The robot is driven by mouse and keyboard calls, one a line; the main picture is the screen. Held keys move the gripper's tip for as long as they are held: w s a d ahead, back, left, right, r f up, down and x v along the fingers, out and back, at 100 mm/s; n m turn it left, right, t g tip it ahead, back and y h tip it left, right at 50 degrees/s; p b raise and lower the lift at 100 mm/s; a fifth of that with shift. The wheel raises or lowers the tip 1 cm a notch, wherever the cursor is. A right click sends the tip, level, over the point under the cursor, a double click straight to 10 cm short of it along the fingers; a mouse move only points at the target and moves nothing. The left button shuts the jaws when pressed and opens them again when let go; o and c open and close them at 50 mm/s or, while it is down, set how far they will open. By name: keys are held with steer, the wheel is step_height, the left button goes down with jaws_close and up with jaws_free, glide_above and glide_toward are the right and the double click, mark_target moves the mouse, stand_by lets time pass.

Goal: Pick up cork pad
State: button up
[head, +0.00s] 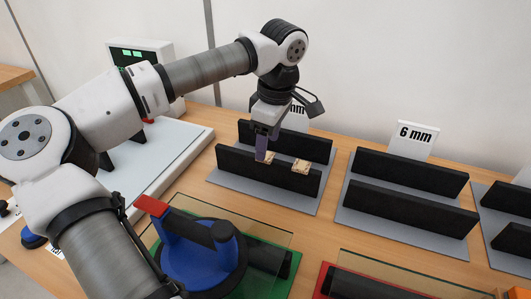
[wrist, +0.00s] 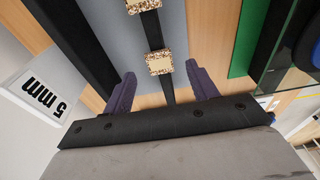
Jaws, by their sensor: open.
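One cork pad (head: 301,167) lies to the right of my gripper in the head view. The other cork pad (head: 268,157) is partly hidden behind my gripper's purple finger. In the wrist view the nearer cork pad (wrist: 159,62) lies between and just beyond the fingertips, and the farther cork pad (wrist: 140,5) is cut by the top edge. My gripper (head: 264,150) points down, open and empty, its two fingers (wrist: 162,78) spread wider than the nearer pad.
A 6 mm rack (head: 408,216) stands to the right. A white board (head: 170,150) lies left.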

step_height(320, 180, down, 2)
steer(key=shift+w+a+f, duration=0.1)
steer(key=shift+a+f, duration=0.05)
steer(key=shift+f, duration=0.05)
steer(key=c, duration=0.9)
steer(key=shift+r, duration=0.1)
step_height(320, 180, up, 18)
steer(key=r, duration=0.1)
step_height(320, 180, up, 5)
steer(key=p, duration=0.5)
glide_above(267, 156)
stand_by(0.7)
steer(key=shift+w+f, duration=0.1)
